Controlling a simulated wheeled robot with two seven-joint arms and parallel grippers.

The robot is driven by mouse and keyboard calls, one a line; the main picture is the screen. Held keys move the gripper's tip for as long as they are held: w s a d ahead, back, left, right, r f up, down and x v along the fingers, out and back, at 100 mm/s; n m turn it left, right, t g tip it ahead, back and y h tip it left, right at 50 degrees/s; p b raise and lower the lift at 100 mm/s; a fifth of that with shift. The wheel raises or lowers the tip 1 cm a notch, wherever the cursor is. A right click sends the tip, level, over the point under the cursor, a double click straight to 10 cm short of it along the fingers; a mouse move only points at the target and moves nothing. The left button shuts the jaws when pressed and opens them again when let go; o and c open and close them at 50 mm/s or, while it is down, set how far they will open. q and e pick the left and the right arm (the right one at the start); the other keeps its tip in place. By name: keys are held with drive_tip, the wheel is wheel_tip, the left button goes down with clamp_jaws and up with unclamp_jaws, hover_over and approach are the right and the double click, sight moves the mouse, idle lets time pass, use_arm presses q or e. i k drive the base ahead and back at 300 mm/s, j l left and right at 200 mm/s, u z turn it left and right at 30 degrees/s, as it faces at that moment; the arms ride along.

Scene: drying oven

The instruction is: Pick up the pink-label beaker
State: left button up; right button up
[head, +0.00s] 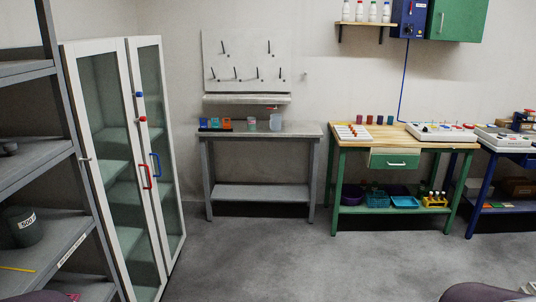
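Small vessels stand on the grey table by the back wall. One is a small clear container (251,123) with a coloured band. To its right is a larger pale, translucent container (275,122), with something reddish at its top. Both are too small for me to tell which, if either, bears a pink label. A dark pot (24,230) with a white label stands on the left shelf. Neither of my grippers is in view, so I see nothing held.
The grey table (265,130) also carries blue and orange items (215,123). A glass-door cabinet (110,150) stands closed at left, beside a grey shelf rack (40,165). A green workbench (405,146) stands at right. The floor (290,255) between is clear.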

sight(251, 121)
drive_tip(key=i+z, duration=0.1)
drive_tip(key=i, duration=2.55)
drive_tip(key=i+l+u, duration=0.1)
drive_tip(key=i, duration=0.45)
drive_tip(key=i+l, duration=0.15)
drive_tip(key=i, duration=0.4)
drive_tip(key=i+l+u, duration=0.1)
drive_tip(key=i, duration=0.45)
drive_tip(key=i+l, duration=0.15)
drive_tip(key=i, duration=0.35)
drive_tip(key=i+l+u, duration=0.1)
drive_tip(key=i, duration=0.45)
drive_tip(key=i+l+u, duration=0.35)
drive_tip(key=i+l, duration=0.25)
